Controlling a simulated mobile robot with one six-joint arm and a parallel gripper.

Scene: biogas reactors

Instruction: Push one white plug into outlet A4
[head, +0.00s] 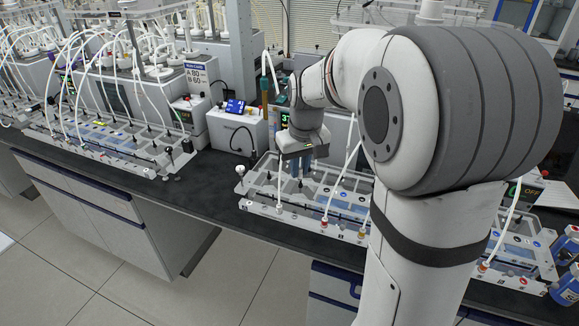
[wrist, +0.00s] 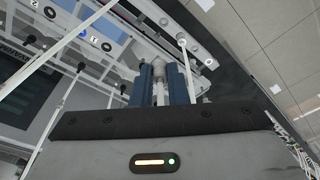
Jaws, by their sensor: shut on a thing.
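My gripper (head: 300,168) hangs over the left part of the near tray rack (head: 262,209), its two blue fingers pointing down. In the wrist view the blue fingers (wrist: 160,80) are closed around a pale, whitish plug (wrist: 159,70), which shows between and just past the fingertips. In the head view the held plug is hidden or too small to make out. A rail with small round ports (wrist: 165,21) lies beyond the fingertips in the wrist view. I cannot read which outlet is A4, nor tell whether the plug touches a port.
A white tube (wrist: 190,70) with a rounded end stands just right of the fingers. White tubes with red-based plugs (head: 325,220) stand along the rack's front rail. A loose white-topped piece (head: 240,170) is at the rack's left corner. Dark bench (head: 205,178) is clear left of the rack.

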